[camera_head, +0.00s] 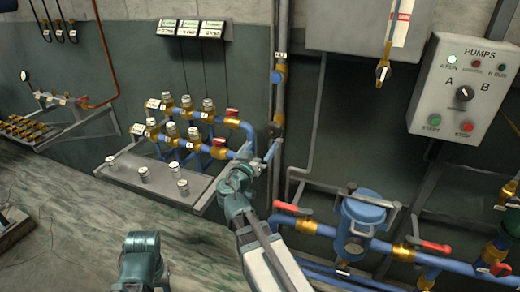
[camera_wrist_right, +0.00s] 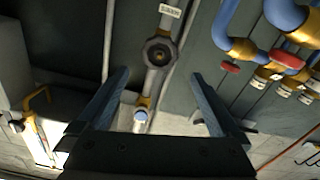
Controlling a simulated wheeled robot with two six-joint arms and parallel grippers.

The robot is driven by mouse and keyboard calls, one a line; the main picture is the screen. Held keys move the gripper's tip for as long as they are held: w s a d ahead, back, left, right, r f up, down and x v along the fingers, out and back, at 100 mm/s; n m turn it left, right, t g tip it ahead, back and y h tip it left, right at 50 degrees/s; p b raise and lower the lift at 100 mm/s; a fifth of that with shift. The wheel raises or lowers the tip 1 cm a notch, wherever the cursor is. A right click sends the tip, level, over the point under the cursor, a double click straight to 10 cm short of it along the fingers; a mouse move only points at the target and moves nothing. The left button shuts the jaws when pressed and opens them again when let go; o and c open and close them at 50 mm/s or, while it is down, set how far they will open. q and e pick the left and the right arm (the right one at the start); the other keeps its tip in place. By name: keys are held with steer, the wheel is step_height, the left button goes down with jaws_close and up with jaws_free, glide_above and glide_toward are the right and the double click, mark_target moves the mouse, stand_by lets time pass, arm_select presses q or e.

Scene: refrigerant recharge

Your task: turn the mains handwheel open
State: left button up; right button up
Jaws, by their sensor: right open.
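The mains handwheel is a small dark round wheel on a vertical grey pipe. It shows clearly in the right wrist view (camera_wrist_right: 158,52), beyond the fingers and between their lines. In the head view it is small and dark (camera_head: 273,130), just above my right gripper. My right gripper (camera_head: 264,153) is open and empty. Its two fingers also show in the right wrist view (camera_wrist_right: 162,100), spread apart with a gap between them and the wheel. No contact with the wheel shows.
Blue pipes with brass valves and red handles (camera_head: 220,145) stand left of the pipe, above a grey shelf (camera_head: 150,185). A blue strainer body (camera_head: 358,225) with red-lever valves is at the lower right. A pump control box (camera_head: 465,85) hangs at the upper right.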

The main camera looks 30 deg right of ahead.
mark_target(272, 133)
steer(key=shift+s+a+m, duration=0.1)
steer(key=shift+m, duration=1)
steer(key=x, duration=0.9)
steer(key=shift+w+d, duration=0.2)
steer(key=shift+w, duration=0.1)
steer(key=shift+c, duration=0.2)
steer(key=shift+s+a, duration=0.1)
steer(key=shift+s, duration=0.05)
steer(key=c, duration=1.2)
steer(key=n, duration=0.4)
steer(key=shift+n, duration=0.3)
steer(key=shift+c, duration=0.2)
steer(key=n, duration=0.5)
